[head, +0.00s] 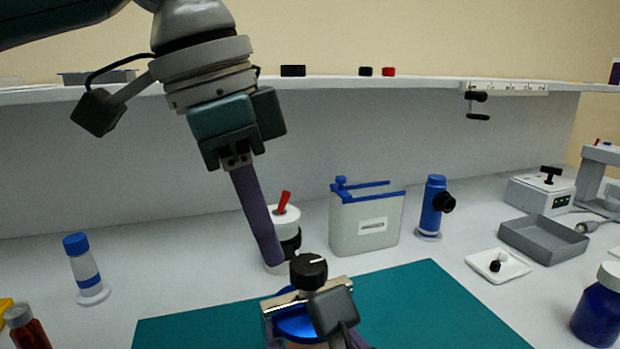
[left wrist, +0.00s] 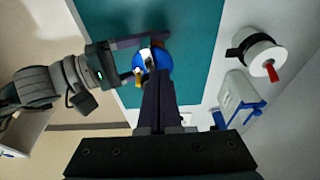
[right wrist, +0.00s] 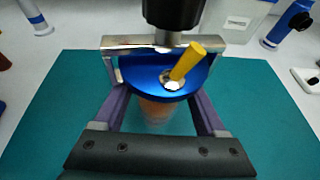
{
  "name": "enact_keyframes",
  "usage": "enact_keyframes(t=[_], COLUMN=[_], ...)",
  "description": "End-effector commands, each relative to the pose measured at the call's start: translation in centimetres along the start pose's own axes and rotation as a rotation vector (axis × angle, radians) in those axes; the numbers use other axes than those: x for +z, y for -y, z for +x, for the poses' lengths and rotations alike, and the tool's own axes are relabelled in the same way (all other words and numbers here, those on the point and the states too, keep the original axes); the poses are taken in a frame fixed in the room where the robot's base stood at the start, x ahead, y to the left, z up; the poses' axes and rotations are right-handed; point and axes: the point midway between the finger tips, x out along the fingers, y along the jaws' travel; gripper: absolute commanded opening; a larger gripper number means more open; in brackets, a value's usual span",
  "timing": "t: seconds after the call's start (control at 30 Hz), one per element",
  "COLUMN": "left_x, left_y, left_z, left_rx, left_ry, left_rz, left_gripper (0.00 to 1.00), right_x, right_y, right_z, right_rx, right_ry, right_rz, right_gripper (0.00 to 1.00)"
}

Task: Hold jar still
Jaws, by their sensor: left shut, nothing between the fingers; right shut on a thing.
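The jar (right wrist: 158,115) stands on the green mat. It looks clear with an orange tint, and a round blue top (right wrist: 140,84) covers most of it. A yellow peg (right wrist: 188,60) leans out of the blue top beside a silver crossbar (right wrist: 128,43). A black knob (head: 308,271) stands above the bar. My right gripper (right wrist: 158,100) has one purple finger on each side of the jar, shut on it. My left gripper (head: 274,262), shut and empty, points down just left of the knob; in the left wrist view its fingertips (left wrist: 155,75) overlap the blue top.
The green mat (head: 430,300) has free room to the right. Behind stand a white canister with a red lever (head: 283,222), a grey-white tank (head: 365,225) and a blue cylinder (head: 432,205). A grey tray (head: 540,243) and blue bottle (head: 597,312) are at right.

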Motion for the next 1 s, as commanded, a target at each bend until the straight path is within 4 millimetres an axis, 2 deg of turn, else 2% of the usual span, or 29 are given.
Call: enact_keyframes(t=[0.2,0.4,0.77,1.0], left_x=[-0.8,-1.2,-1.3,-1.6], left_y=[0.0,0.0,-0.2,-2.6], left_z=[-2.9,-4.8,-5.1,-5.9], left_rx=[-0.002,0.0,-0.002,-0.002], left_ry=[-0.001,0.002,0.002,0.007], left_rz=[0.001,0.001,0.002,0.002], left_gripper=[0.0,0.0,0.0,0.0], right_x=[-0.1,-0.1,-0.1,-0.1], right_y=[0.1,0.2,0.2,0.2], right_z=[0.0,0.0,0.0,0.0], right_rx=[-0.002,-0.004,-0.005,-0.005], right_ry=[-0.002,-0.002,-0.003,-0.003], right_rz=[0.003,0.003,0.002,0.002], right_gripper=[0.0,0.0,0.0,0.0])
